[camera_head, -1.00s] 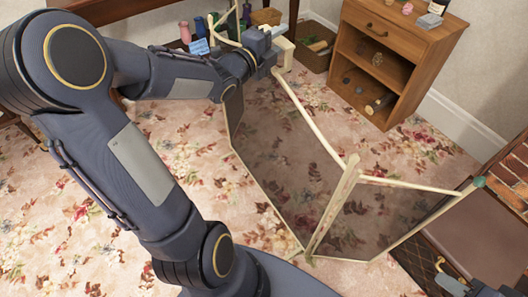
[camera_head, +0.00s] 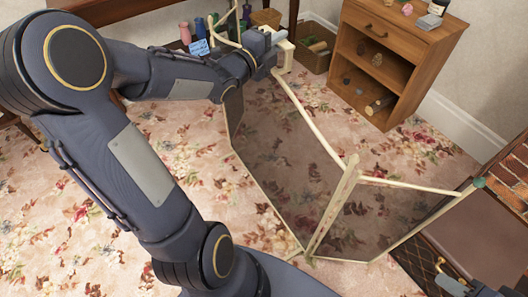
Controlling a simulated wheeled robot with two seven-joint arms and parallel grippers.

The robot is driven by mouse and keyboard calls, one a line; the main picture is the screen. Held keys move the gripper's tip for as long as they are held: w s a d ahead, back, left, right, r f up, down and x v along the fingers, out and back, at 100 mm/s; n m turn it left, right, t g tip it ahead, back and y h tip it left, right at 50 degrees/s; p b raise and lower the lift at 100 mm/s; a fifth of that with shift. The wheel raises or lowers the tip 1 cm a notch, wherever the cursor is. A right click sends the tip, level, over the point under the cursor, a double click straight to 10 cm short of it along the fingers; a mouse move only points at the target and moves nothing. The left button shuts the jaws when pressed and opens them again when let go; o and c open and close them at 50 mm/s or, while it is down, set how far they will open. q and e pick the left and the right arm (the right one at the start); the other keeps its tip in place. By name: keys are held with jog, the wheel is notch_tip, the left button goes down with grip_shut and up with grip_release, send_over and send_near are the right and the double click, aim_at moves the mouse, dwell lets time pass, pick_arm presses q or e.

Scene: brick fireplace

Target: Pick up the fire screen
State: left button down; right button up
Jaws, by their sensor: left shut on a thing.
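The fire screen (camera_head: 290,150) has dark see-through mesh panels in a cream frame. It stands folded in a zigzag over the flowered carpet; I cannot tell whether its feet touch the floor. My left gripper (camera_head: 277,55) is shut on the cream top rail at the screen's far end, beside the wooden cabinet. The forearm hides part of the far panel.
A wooden cabinet (camera_head: 398,30) with open shelves stands at the back right. A box (camera_head: 315,48) sits beside it. Several bottles (camera_head: 200,28) stand at the back. A brick edge (camera_head: 512,175) is at the right.

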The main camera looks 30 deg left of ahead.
dwell(0.8)
pick_arm(q)
jog(key=shift+r, duration=0.25)
pick_arm(e)
jog(key=shift+r, duration=0.1)
